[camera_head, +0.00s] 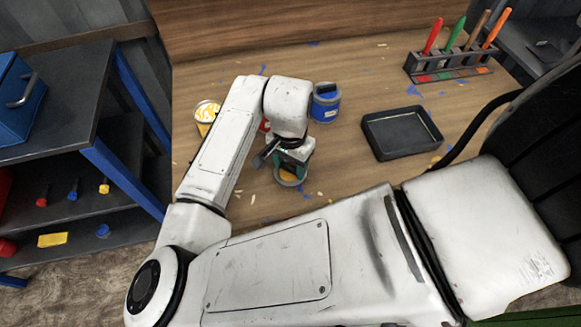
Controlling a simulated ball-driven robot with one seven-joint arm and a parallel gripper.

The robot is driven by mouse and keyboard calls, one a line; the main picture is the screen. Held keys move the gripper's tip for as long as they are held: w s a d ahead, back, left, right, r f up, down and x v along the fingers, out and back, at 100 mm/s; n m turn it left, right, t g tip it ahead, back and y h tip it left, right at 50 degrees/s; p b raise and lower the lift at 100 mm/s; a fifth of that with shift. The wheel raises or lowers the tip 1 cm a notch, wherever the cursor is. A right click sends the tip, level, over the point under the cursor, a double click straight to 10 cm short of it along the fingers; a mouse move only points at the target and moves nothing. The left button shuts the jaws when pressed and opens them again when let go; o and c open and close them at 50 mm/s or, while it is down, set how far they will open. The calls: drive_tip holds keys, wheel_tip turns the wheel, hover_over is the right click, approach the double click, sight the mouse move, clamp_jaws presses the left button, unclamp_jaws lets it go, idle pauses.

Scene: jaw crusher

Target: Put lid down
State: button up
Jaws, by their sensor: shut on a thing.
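My gripper (290,163) is low over the middle of the wooden workbench (350,185), seen from above and partly hidden by my own wrist. The lid shows just below the fingers. I cannot tell whether it touches the bench.
A blue can (325,105) stands behind right of my gripper, and a yellow can (206,115) with pale contents at the left. A red thing is mostly hidden behind my wrist. A black tray (401,133) and a rack of colored tools (449,68) are at right.

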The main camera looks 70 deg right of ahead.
sight(291, 167)
drive_tip(key=shift+f, duration=1.15)
drive_tip(key=shift+f, duration=0.15)
drive_tip(key=o, duration=1)
wheel_tip(291, 167, up, 12)
drive_tip(key=shift+r, duration=0.2)
